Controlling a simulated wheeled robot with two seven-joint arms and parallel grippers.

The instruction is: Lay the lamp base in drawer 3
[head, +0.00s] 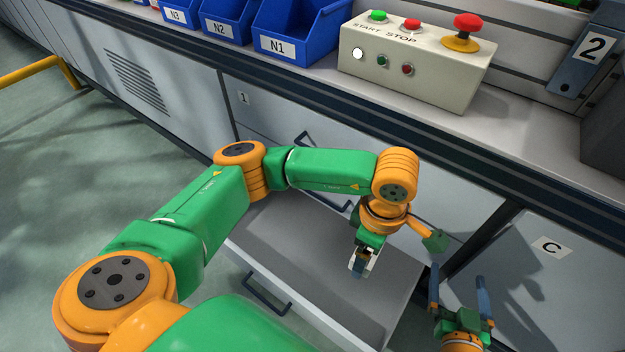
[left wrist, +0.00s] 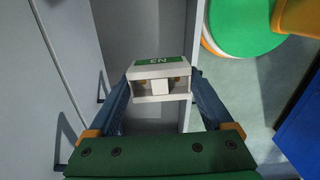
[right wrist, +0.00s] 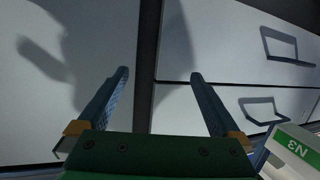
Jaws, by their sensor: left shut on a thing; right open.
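The lamp base, a small white block with a green label (left wrist: 160,82), is between the blue fingers of my left gripper (left wrist: 160,95). Its label reads upside down as N3. In the head view my left gripper (head: 362,264) points down over the open bottom drawer (head: 300,240), taken as drawer 3. The lamp base is mostly hidden there. Its exact height above the drawer floor is unclear. The drawer looks empty where visible. My right gripper (head: 458,280) is open and empty, right of the drawer, before the cabinet front. The lamp base also shows in the right wrist view (right wrist: 290,150).
Two shut drawers with dark handles are above the open one; the top is marked 1 (head: 244,98). Cabinet door C (head: 550,247) is at the right. The counter holds blue bins (head: 300,35) and a button box (head: 415,65). My left arm crosses above the drawer.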

